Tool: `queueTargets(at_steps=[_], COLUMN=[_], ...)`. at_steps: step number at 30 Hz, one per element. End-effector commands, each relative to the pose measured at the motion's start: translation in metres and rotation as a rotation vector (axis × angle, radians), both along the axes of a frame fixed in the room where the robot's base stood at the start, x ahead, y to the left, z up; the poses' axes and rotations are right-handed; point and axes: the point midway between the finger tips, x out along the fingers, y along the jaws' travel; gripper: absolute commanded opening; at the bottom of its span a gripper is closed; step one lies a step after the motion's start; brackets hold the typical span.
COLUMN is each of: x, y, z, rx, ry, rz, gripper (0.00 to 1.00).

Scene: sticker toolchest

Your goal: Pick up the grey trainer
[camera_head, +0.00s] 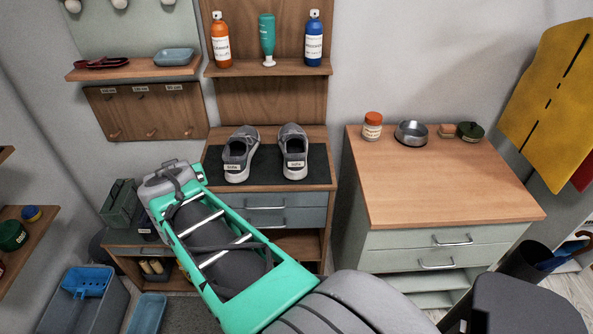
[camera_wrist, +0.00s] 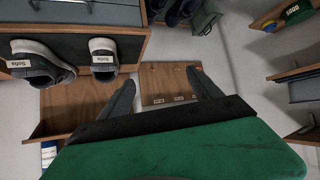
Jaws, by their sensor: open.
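A pair of grey trainers with white soles and name labels on the heels stands on a dark mat (camera_head: 217,178) on the wooden cabinet. In the head view, one trainer (camera_head: 240,155) is at left and the other (camera_head: 293,153) at right. In the wrist view, which is turned about, they show at upper left as a left trainer (camera_wrist: 38,64) and a right trainer (camera_wrist: 103,58). My gripper (camera_wrist: 164,88) is open, with nothing between its fingers, beside the trainers and apart from them. In the head view my arm ends left of the cabinet, and the fingers cannot be made out.
A peg panel (camera_head: 146,110) is on the wall behind my gripper. A shelf (camera_head: 270,68) with an orange bottle (camera_head: 221,40), a green bottle (camera_head: 267,40) and a blue bottle (camera_head: 313,40) hangs above the trainers. A drawer cabinet (camera_head: 430,185) stands at right, its top mostly clear.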

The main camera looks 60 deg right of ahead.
Motion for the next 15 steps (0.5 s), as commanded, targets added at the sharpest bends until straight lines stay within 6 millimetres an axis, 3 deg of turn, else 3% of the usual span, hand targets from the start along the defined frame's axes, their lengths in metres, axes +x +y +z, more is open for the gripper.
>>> queueTargets(at_steps=[1,3,6,10,12,15], x=[-0.012,-0.035,-0.082,-0.136,-0.153,-0.161], y=[-0.047,-0.108,-0.177,-0.225,-0.236,-0.247], z=[-0.053,-0.077,-0.103,-0.119,-0.119,-0.116], rx=[-0.058,-0.164,-0.328,-0.496,-0.553,-0.587], ry=[-0.056,-0.144,-0.235,-0.297,-0.312,-0.321], rz=[-0.107,-0.242,-0.401,-0.522,-0.552,-0.569], gripper=[0.78,0.84,0.88,0.88,0.88,0.88])
